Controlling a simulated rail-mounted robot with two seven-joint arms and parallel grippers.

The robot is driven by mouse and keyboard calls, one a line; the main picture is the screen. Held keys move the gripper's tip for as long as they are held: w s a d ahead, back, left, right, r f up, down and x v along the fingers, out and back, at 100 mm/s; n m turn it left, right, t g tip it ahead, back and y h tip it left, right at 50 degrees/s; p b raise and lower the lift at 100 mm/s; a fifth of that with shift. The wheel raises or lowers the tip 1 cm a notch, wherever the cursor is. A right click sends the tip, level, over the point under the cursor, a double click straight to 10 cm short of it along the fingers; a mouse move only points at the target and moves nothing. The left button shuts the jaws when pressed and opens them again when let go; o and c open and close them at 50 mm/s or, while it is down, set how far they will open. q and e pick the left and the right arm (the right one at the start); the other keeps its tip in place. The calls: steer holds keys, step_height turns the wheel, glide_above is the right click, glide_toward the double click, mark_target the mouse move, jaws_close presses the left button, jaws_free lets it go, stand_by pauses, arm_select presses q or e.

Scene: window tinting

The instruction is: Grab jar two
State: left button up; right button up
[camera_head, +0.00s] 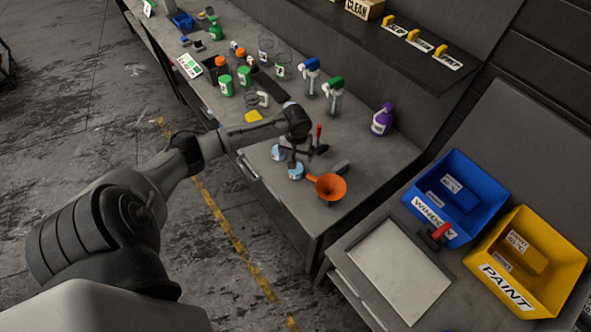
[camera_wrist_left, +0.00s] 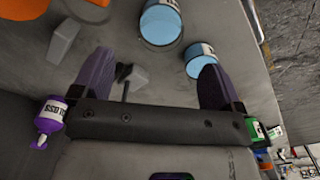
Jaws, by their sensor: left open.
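Two small light-blue jars with white labels stand near the front edge of the workbench, one jar (camera_head: 279,152) farther along the bench and another jar (camera_head: 296,171) closer to the orange funnel. I cannot read which is jar two. My left gripper (camera_head: 294,157) is open and empty, reaching in over the bench close to both jars. In the left wrist view, the gripper (camera_wrist_left: 155,75) has its fingers spread. One jar (camera_wrist_left: 160,24) is ahead between the finger lines; the other jar (camera_wrist_left: 199,58) is beyond the right finger, which partly covers it. My right gripper is not in view.
An orange funnel (camera_head: 330,186), a grey block (camera_head: 342,168) and a red-handled tool (camera_head: 318,134) are close to the gripper. Spray bottles (camera_head: 333,92) and a purple bottle (camera_head: 381,121) stand behind. Blue (camera_head: 485,174) and yellow (camera_head: 560,250) bins are at right.

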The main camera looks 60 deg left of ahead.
arm_select(q)
steer(key=shift+w+a+f, duration=0.1)
steer(key=shift+f, duration=2.15)
steer(key=shift+w+a+f, duration=0.1)
steer(key=shift+f, duration=2.1)
steer(key=c, duration=1)
